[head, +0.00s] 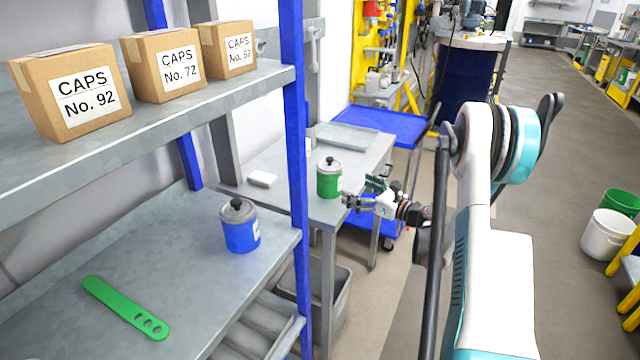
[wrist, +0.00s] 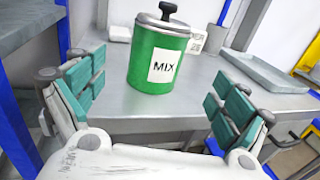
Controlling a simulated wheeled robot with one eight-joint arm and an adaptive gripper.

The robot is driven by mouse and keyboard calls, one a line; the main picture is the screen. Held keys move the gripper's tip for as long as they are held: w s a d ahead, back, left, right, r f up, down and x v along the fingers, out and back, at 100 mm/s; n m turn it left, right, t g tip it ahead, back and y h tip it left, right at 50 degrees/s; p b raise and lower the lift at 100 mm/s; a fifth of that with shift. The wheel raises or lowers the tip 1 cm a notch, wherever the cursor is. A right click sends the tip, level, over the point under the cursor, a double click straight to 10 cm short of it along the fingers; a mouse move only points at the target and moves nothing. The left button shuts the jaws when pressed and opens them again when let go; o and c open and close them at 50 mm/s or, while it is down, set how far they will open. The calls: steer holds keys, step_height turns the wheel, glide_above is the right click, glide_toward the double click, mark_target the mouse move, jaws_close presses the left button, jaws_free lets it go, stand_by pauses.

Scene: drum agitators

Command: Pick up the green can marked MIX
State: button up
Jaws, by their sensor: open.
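The green can marked MIX (wrist: 158,60) stands upright on a grey metal table, with a grey lid and black knob on top. In the head view the can (head: 329,180) is near the table's right front edge. My gripper (wrist: 155,93) is open and empty, its teal-padded fingers spread to the left and right of the view of the can. The can is in front of the fingertips, roughly centred between them. In the head view my gripper (head: 362,193) is just right of the can; I cannot tell whether it touches.
The table (head: 283,190) also bears a grey tray (head: 346,136) and a small white block (head: 262,179). A blue can (head: 240,228) and a green strap tool (head: 124,307) are on the shelf at left. A blue shelf post (head: 293,120) stands left of the can. A blue cart (head: 385,122) is behind.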

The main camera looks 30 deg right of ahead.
mark_target(340, 181)
steer(key=b+x, duration=0.1)
steer(key=x, duration=0.5)
steer(key=shift+w+a+f, duration=0.1)
steer(key=shift+w, duration=0.2)
steer(key=x, duration=0.1)
steer(key=b+x, duration=0.1)
steer(key=x, duration=0.1)
steer(key=b+x, duration=0.1)
steer(key=x, duration=0.1)
steer(key=shift+a+f, duration=0.15)
steer(key=shift+f, duration=0.2)
steer(key=c, duration=1.5)
